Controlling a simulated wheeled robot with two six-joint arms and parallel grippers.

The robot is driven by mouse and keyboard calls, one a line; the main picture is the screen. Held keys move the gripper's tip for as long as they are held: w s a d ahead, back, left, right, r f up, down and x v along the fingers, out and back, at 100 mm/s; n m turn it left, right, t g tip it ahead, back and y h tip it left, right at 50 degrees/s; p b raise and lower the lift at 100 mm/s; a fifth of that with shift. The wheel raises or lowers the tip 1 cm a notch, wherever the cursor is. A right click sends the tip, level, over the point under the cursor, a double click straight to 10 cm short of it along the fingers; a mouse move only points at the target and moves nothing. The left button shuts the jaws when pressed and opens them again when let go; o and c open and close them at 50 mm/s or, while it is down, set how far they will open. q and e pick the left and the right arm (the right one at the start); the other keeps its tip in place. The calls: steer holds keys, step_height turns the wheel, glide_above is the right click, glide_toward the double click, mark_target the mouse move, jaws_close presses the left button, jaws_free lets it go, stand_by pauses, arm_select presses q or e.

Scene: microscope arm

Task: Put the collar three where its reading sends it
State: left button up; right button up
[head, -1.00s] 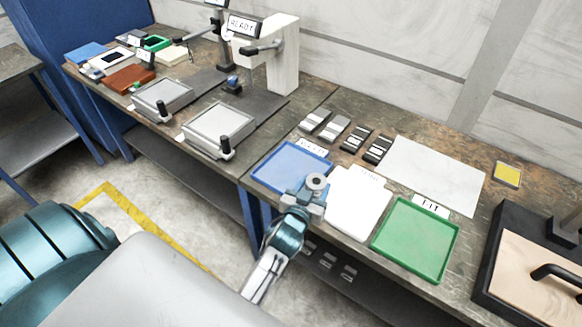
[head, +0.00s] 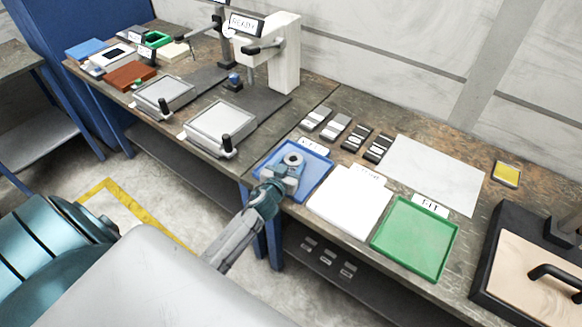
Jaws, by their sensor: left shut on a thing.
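A grey ring-shaped collar (head: 293,159) is in my left gripper (head: 286,173), which is shut on it. The gripper and collar are over the blue tray (head: 318,181); I cannot tell whether the collar touches the tray floor. The white tray (head: 348,203) and the green tray (head: 416,240) lie to the right, and both look empty. Small label cards stand behind the trays; the card (head: 432,205) behind the green one seems to read "FIT". The microscope-like stand (head: 284,55) has a display (head: 244,24) reading "READY". My right gripper is not in view.
Several dark and grey blocks (head: 337,128) lie behind the blue tray. A pale sheet (head: 435,175) covers the bench behind the white and green trays. Two grey-topped boxes (head: 219,123) stand at left. A black-framed board (head: 535,260) with a handle is at far right.

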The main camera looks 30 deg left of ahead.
arm_select(q)
steer(key=shift+w+f, duration=0.1)
steer(key=shift+f, duration=0.2)
steer(key=o, duration=1.1)
steer(key=shift+f, duration=0.25)
steer(key=o, duration=0.5)
steer(key=shift+r, duration=0.1)
steer(key=shift+c, duration=0.2)
steer(key=shift+s, duration=0.25)
steer(key=s+b, duration=0.1)
steer(key=s, duration=0.2)
steer(key=s+d+r+b, duration=0.1)
steer(key=s, duration=0.2)
steer(key=s+b, duration=0.2)
steer(key=s, duration=0.2)
steer(key=shift+s+d+r, duration=0.1)
steer(key=shift+d+r, duration=0.05)
steer(key=shift+d, duration=0.1)
steer(key=shift+s+d+r, duration=0.1)
steer(key=shift+s+r, duration=0.2)
steer(key=shift+s, duration=0.35)
